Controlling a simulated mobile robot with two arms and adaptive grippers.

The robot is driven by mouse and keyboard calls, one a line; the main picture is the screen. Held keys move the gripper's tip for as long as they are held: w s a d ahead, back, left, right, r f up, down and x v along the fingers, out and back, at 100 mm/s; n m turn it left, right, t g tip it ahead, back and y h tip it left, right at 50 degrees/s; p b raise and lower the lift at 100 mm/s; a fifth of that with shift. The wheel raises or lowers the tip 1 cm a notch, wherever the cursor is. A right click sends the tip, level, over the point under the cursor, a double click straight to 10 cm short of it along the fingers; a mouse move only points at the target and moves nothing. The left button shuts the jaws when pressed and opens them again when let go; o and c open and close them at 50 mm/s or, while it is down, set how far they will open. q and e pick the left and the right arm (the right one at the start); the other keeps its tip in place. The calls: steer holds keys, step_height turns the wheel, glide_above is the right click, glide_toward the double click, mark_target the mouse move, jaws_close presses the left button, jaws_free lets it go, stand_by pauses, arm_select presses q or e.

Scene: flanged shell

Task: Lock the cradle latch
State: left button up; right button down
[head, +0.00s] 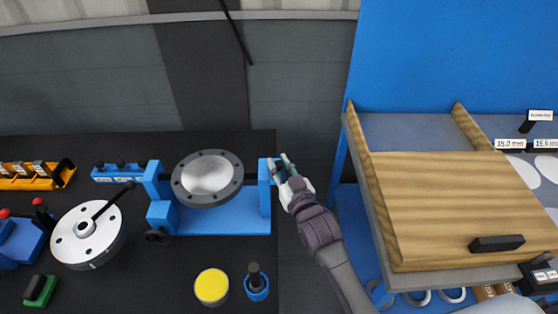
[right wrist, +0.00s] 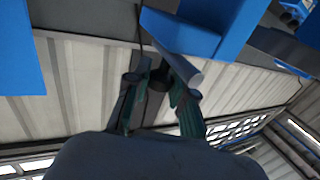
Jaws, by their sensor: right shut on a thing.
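The blue cradle (head: 225,218) stands on the dark bench and holds the grey flanged shell (head: 207,177) between its two posts. My right gripper (head: 281,167) is at the outer side of the cradle's right post (head: 265,190). In the right wrist view its two greenish fingers (right wrist: 160,95) are closed around the cradle latch, seen as a light grey cylinder (right wrist: 183,66) with a dark part beside it, next to blue cradle parts (right wrist: 218,25). The fingers partly hide the latch, so I cannot tell its locked state. My left gripper is not in view.
A round white fixture with a black lever (head: 88,236), a yellow-topped can (head: 211,287) and a blue cup with a black handle (head: 256,284) stand on the bench. A wooden-topped stand (head: 450,200) is to the right, across a gap.

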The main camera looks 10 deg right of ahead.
steer(key=shift+f, duration=0.1)
steer(key=c, duration=1.2)
jaws_free()
steer(key=shift+c, duration=0.2)
steer(key=shift+o, duration=1.4)
steer(key=shift+a, duration=0.1)
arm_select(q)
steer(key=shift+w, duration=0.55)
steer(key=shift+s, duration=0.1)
arm_select(e)
steer(key=shift+s, duration=0.35)
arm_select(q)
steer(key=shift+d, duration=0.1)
arm_select(e)
steer(key=s+d, duration=0.2)
steer(key=s, duration=0.9)
steer(key=shift+d, duration=0.1)
